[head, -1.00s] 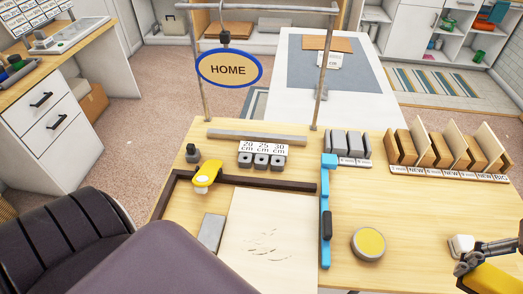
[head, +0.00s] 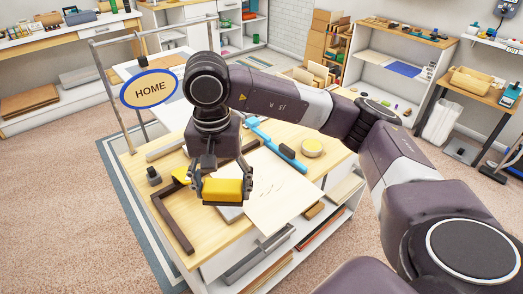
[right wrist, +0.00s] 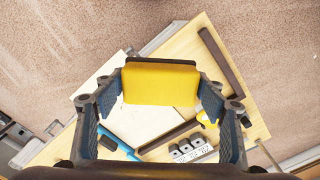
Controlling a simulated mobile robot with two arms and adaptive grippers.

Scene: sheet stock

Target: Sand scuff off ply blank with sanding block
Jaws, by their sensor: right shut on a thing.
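The yellow sanding block (head: 222,191) is held between the fingers of my right gripper (head: 222,194), over the left part of the ply blank. It fills the middle of the right wrist view (right wrist: 160,83), with a dark layer along its far edge. The pale ply blank (head: 285,207) lies flat on the workbench, and its corner shows in the right wrist view (right wrist: 145,122). Faint scuff marks (head: 268,193) show on its face, to the right of the gripper. Whether the block touches the blank is hard to tell. My left gripper is out of view.
A dark L-shaped fence (head: 172,222) borders the blank. The HOME sign (head: 149,89) hangs on a frame at the bench's left end.

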